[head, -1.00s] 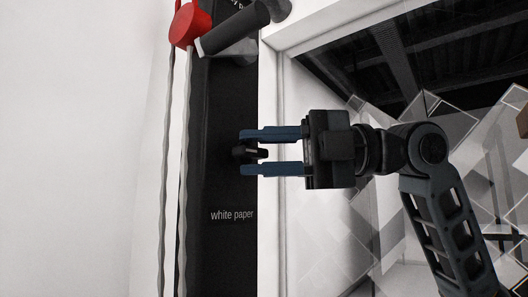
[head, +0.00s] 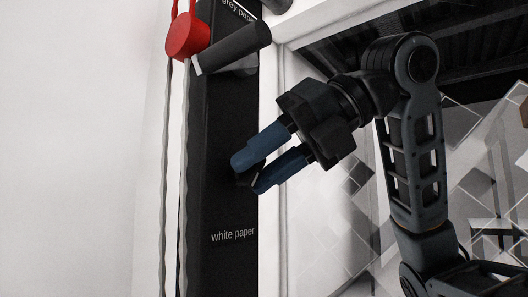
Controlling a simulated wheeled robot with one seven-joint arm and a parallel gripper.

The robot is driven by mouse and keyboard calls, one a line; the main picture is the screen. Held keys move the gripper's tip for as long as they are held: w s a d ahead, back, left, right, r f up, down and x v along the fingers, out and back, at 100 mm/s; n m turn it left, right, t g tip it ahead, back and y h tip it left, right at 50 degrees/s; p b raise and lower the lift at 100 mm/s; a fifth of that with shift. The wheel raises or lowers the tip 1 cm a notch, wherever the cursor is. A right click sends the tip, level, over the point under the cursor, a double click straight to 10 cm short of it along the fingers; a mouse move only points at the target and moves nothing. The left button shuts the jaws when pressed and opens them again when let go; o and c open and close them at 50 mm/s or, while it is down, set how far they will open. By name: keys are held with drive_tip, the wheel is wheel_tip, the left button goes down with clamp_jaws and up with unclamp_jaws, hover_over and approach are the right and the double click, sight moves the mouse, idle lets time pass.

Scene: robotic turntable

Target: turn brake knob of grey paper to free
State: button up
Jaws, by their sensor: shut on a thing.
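A black panel strip (head: 222,115) runs up the wall. The label "grey paper" (head: 238,10) is partly cut off at its top, and the label "white paper" (head: 233,236) is lower down. A small black knob (head: 242,181) sits on the strip between these labels, just above "white paper". I cannot tell from the picture which label belongs to it. My gripper (head: 250,175) reaches in from the upper right, tilted down to the left. Its blue fingers are shut on the knob and hide part of it.
A red round piece (head: 187,37) hangs on pale ropes (head: 184,170) left of the strip. A thick dark cylinder (head: 236,46) juts out beside it, above my gripper. A white frame (head: 300,62) and a glass-like patterned surface lie to the right.

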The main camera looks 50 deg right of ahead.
drive_tip(key=shift+a+r+n+g+h+p, duration=0.15)
drive_tip(key=shift+n+h+p, duration=0.7)
drive_tip(key=shift+h, duration=0.5)
drive_tip(key=shift+a+f+n+g+h+p, duration=0.15)
drive_tip(key=shift+n+h+p, duration=0.5)
drive_tip(key=shift+h+p, duration=0.55)
drive_tip(key=shift+r+h, duration=0.1)
drive_tip(key=shift+h, duration=0.15)
drive_tip(key=o, duration=0.7)
drive_tip(key=v, duration=0.7)
drive_tip(key=shift+s+r+p, duration=0.3)
drive_tip(key=shift+p, duration=0.1)
